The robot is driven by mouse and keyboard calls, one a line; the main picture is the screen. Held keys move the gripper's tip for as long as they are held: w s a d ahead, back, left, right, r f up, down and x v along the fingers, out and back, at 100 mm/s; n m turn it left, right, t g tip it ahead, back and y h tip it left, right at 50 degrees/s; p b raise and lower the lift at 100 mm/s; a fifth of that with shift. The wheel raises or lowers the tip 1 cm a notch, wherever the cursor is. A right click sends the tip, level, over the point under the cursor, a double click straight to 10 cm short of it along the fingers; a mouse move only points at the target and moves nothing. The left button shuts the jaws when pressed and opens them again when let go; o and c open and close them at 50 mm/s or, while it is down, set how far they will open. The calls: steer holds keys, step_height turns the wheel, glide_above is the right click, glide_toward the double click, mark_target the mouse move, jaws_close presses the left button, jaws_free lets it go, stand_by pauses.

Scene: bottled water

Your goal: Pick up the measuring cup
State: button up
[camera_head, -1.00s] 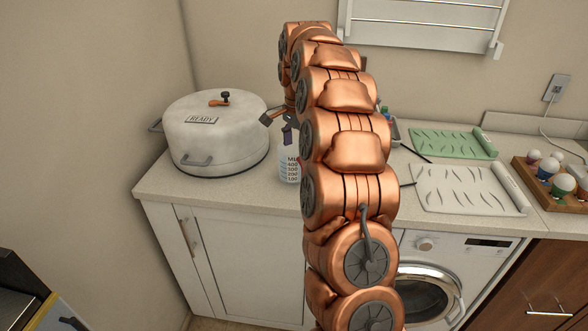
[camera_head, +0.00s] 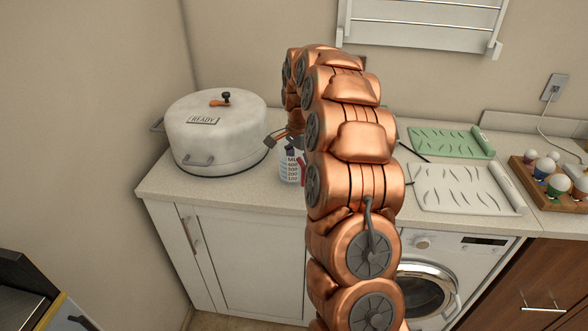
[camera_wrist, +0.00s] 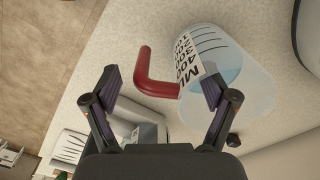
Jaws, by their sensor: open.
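The measuring cup (camera_head: 289,167) stands on the counter, to the right of the white pot. It is clear, with black ML markings and a red handle, partly hidden behind my arm in the head view. In the wrist view the cup (camera_wrist: 248,75) is at the upper right, and its red handle (camera_wrist: 150,80) reaches in toward the space between my fingers. My gripper (camera_wrist: 162,88) is open, with the right finger overlapping the cup's marked side and the left finger to the left of the handle. In the head view my gripper (camera_head: 283,142) is at the cup, mostly hidden by my arm.
A large white pot (camera_head: 216,140) labelled READY stands left of the cup. A green mat (camera_head: 450,142) and a white mat (camera_head: 462,188) lie to the right. A wooden tray (camera_head: 540,184) holds several coloured items. The counter's front edge (camera_head: 225,203) is clear near the cup.

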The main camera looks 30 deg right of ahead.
jaws_close()
stand_by(0.6)
steer(key=shift+r, duration=0.15)
